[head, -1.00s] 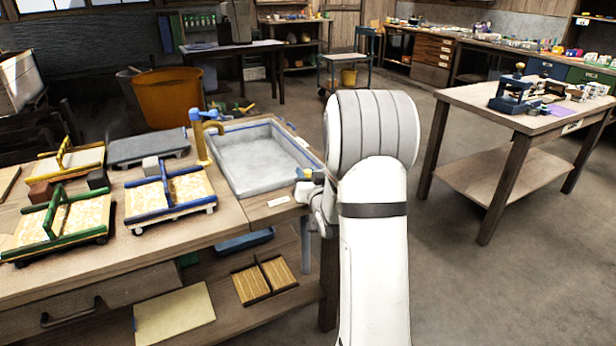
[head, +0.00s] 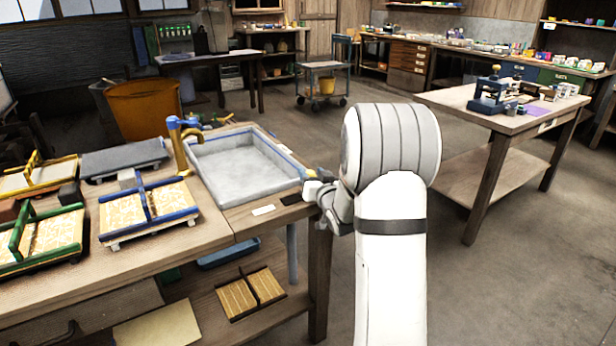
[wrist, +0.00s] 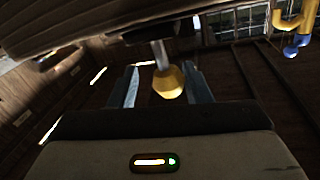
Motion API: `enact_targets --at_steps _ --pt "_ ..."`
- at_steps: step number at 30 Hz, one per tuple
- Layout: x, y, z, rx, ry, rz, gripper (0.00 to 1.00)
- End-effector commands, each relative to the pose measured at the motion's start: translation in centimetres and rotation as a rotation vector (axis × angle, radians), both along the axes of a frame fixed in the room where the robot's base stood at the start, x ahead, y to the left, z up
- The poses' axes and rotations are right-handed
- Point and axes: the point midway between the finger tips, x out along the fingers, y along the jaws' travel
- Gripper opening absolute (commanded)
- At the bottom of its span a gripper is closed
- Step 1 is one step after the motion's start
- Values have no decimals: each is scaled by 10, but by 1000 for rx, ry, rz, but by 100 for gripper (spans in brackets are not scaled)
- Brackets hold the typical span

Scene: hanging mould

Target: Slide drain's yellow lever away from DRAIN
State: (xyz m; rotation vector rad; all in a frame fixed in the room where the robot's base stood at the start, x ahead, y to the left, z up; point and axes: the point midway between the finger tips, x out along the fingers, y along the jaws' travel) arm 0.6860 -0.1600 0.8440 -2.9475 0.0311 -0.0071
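The drain's yellow lever knob (wrist: 168,82) hangs on a grey metal stem in the wrist view. My gripper (wrist: 163,88) is open, with one finger on each side of the knob and a visible gap to each. I cannot tell whether the knob lies fully between the fingertips in depth. In the head view my gripper (head: 312,176) is at the right edge of the grey vat (head: 240,165), partly hidden by my arm. A small yellowish spot shows there. A white label (head: 264,210) lies on the bench; its text is unreadable.
A brass tap with a blue handle (head: 180,140) stands at the vat's left edge. Blue, green and yellow moulds sit on the bench at left. The floor between bench and right table (head: 465,97) is clear.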

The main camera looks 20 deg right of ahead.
Motion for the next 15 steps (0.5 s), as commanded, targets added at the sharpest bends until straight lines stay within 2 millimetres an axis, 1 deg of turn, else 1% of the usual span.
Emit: enact_targets --at_steps 1,2,10,13,15 --pt "0 0 0 0 -1 0 46" --pt "0 1 0 0 0 1 48" --pt "-1 5 -1 -1 2 9 48" --pt "-10 5 -1 -1 3 9 48" --pt "-21 6 0 -1 2 10 48"
